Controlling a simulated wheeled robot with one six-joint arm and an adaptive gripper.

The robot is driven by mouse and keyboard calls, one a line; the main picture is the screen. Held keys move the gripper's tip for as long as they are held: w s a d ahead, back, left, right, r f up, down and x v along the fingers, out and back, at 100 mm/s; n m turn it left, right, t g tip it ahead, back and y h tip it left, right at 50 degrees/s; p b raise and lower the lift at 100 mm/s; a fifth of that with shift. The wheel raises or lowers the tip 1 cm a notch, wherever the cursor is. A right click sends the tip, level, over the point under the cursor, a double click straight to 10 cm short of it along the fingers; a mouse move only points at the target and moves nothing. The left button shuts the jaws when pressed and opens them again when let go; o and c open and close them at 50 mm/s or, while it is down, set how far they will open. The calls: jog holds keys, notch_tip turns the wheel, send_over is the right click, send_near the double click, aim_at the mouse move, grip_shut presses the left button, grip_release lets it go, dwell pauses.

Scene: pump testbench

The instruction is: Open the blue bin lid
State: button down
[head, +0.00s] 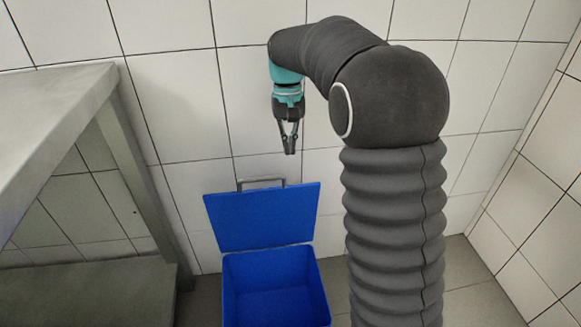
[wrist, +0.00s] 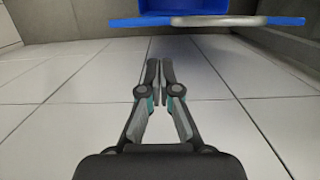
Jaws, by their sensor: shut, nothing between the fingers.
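The blue bin (head: 272,288) stands on the floor near the tiled wall, and I see into its inside, which looks empty. Its blue lid (head: 262,217) is raised upright at the back of the bin. A grey handle (head: 261,182) sits along the lid's top edge. My gripper (head: 290,151) is above the lid, pointing down, apart from it, shut and empty. In the wrist view my gripper's fingers (wrist: 159,65) are together with nothing between them. The lid's edge (wrist: 290,22) and handle (wrist: 215,21) show at the top of that view, beyond the fingertips.
A grey metal table (head: 60,105) with a lower shelf (head: 90,290) stands at the left, its leg close to the bin. White tiled walls (head: 180,90) close off the back and right. Some dark floor (head: 470,285) is bare at the right.

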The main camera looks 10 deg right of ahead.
notch_tip(320, 180, down, 10)
jog(key=s, duration=0.1)
jog(key=shift+s+r+b, duration=0.2)
jog(key=shift+s+b, duration=0.1)
jog(key=shift+b, duration=0.15)
